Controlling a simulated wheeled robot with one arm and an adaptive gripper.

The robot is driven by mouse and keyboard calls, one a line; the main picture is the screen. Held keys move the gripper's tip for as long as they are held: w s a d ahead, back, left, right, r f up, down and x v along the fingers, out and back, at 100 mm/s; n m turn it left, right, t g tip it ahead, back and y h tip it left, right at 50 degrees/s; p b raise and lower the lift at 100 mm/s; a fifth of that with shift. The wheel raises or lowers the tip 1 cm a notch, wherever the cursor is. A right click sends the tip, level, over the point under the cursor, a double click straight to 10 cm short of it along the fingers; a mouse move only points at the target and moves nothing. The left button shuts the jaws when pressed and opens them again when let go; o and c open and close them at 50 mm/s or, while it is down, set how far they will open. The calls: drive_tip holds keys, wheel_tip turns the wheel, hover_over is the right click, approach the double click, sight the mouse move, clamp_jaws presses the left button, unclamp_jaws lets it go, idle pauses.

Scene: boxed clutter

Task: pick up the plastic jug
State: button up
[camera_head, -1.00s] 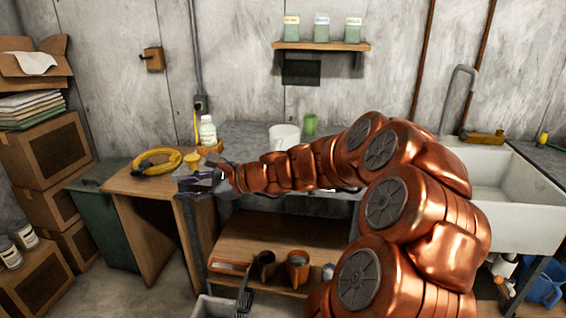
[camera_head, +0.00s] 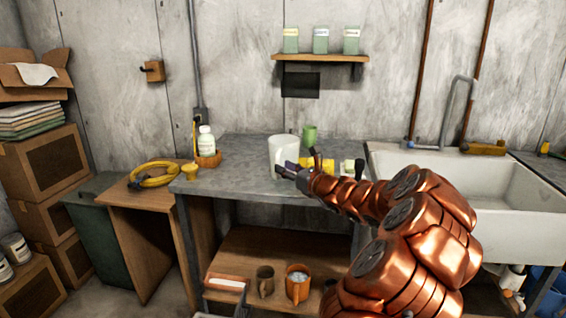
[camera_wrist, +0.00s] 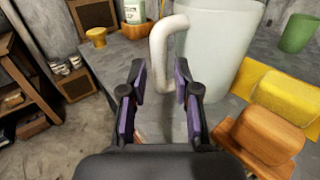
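The white plastic jug (camera_head: 282,152) stands upright on the grey worktop. In the wrist view the jug (camera_wrist: 218,48) is large at the top, with its handle (camera_wrist: 158,55) facing me. My gripper (camera_head: 287,168) is just in front of the jug in the head view. In the wrist view my gripper (camera_wrist: 160,82) is open, its purple-padded fingers apart. The handle shows between and beyond the fingertips; I cannot tell whether either finger touches it. The lower part of the jug is partly hidden by my right finger.
Yellow and orange blocks (camera_wrist: 278,98) lie right of the gripper. A green cup (camera_head: 309,135) stands behind the jug. A sink (camera_head: 460,175) is at right. The worktop (camera_head: 235,178) left of the jug is clear.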

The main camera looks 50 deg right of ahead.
sight(283, 161)
drive_tip(key=shift+w+d+r, duration=0.1)
drive_tip(key=shift+w+r, duration=0.05)
drive_tip(key=shift+w, duration=1.9)
drive_tip(key=shift+c, duration=0.4)
clamp_jaws()
